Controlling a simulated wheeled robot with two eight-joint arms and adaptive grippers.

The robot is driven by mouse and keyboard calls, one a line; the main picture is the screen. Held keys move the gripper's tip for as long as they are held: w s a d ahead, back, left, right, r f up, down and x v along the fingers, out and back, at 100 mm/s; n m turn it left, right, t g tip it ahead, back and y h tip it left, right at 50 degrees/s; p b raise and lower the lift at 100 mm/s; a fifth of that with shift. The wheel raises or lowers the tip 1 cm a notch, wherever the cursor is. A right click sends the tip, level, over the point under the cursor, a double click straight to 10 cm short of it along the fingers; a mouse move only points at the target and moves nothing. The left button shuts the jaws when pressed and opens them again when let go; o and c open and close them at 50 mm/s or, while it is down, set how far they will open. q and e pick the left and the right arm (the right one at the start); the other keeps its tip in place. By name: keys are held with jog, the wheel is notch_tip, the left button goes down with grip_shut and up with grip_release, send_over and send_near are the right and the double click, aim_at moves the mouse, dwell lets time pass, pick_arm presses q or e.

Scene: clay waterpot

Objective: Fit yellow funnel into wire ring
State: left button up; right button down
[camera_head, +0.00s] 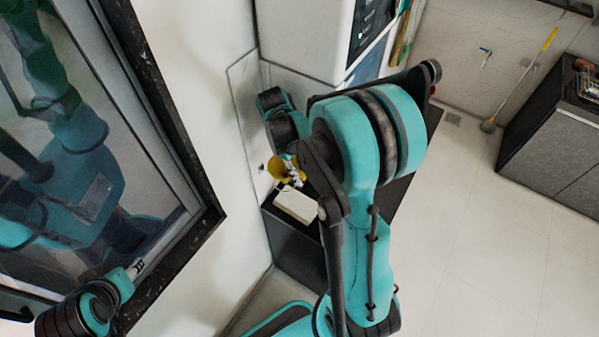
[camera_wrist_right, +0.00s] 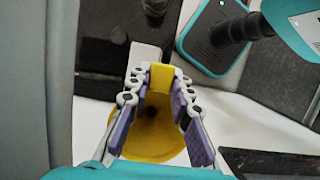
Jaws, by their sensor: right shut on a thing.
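The yellow funnel (camera_head: 279,168) is in my right gripper (camera_head: 292,170), beside the white wall in the head view. In the right wrist view, the gripper (camera_wrist_right: 161,80) is shut on the yellow tab of the funnel, and the wide round mouth of the funnel (camera_wrist_right: 155,138) shows between the purple finger pads. I cannot make out the wire ring in either view; a small dark mark shows on the wall just left of the funnel. My left gripper (camera_head: 137,268) is small at the lower left in the head view, apart from the funnel, and its opening is unclear.
A white block (camera_head: 296,205) rests on a black counter (camera_head: 292,238) below the funnel. A white machine (camera_head: 305,38) stands behind. A dark-framed glass pane (camera_head: 165,130) fills the left. Open tiled floor (camera_head: 480,240) lies to the right, with a dark cabinet (camera_head: 550,145) beyond.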

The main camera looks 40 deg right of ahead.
jog(key=shift+f+b, duration=1.75)
jog(key=shift+f, duration=0.45)
jog(key=c, duration=1.3)
grip_release()
jog(key=v, duration=1.2)
jog(key=shift+w+a, duration=0.1)
jog(key=s+a+f+m+t+b, duration=0.1)
jog(key=s+a+f+t+b, duration=0.2)
jog(key=f, duration=0.1)
jog(key=s+a+f+m+t+y+b, duration=0.1)
jog(key=s+a+f+m+t+b, duration=0.1)
jog(key=s+a+f+t+b, duration=0.1)
jog(key=s+a+f+m+t+b, duration=0.1)
jog(key=s+a+f+t+b, duration=0.2)
jog(key=a+f+t+b, duration=0.1)
jog(key=shift+s+a+f+b, duration=0.15)
jog(key=shift+a+f+b, duration=0.2)
jog(key=shift+a+b, duration=0.3)
